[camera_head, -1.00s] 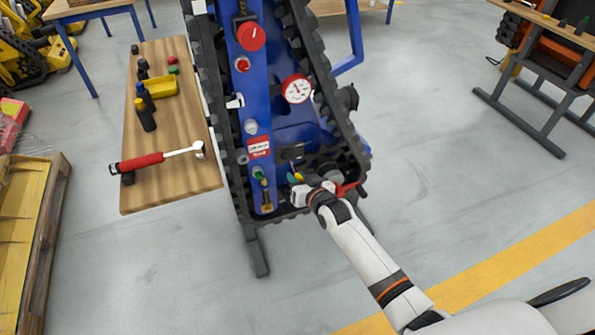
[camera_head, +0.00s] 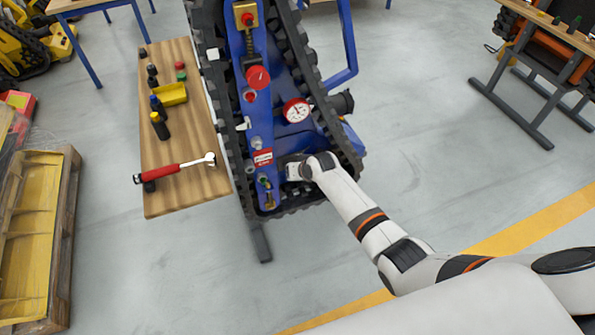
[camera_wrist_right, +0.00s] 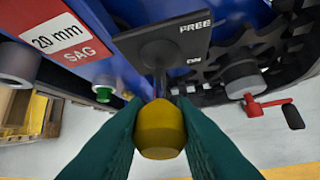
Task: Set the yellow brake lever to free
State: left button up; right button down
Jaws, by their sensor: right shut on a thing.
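In the right wrist view the brake lever's yellow knob (camera_wrist_right: 161,128) sits between the two teal fingers of my right gripper (camera_wrist_right: 160,135), which is shut on it. A thin stem runs from the knob to a pivot on a dark plate (camera_wrist_right: 190,40). The plate reads FREE at its upper right and ON lower down. In the head view my right gripper (camera_head: 292,172) is at the lower end of the blue tracked carrier (camera_head: 262,115), and it hides the lever there. My left gripper is not in view.
Close to the lever are a 20 mm SAG label (camera_wrist_right: 60,40), a green-tipped fitting (camera_wrist_right: 104,92) and a red-handled valve (camera_wrist_right: 262,106). Black track (camera_head: 342,150) borders the panel. A wooden bench (camera_head: 185,120) with a red-handled wrench (camera_head: 172,172) stands left.

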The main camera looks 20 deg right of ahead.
jog(key=shift+r, duration=0.15)
dwell(0.4)
jog(key=c, duration=1.2)
grip_release()
jog(key=shift+r, duration=0.1)
jog(key=p+v, duration=0.1)
jog(key=v, duration=1)
jog(key=shift+r, duration=0.4)
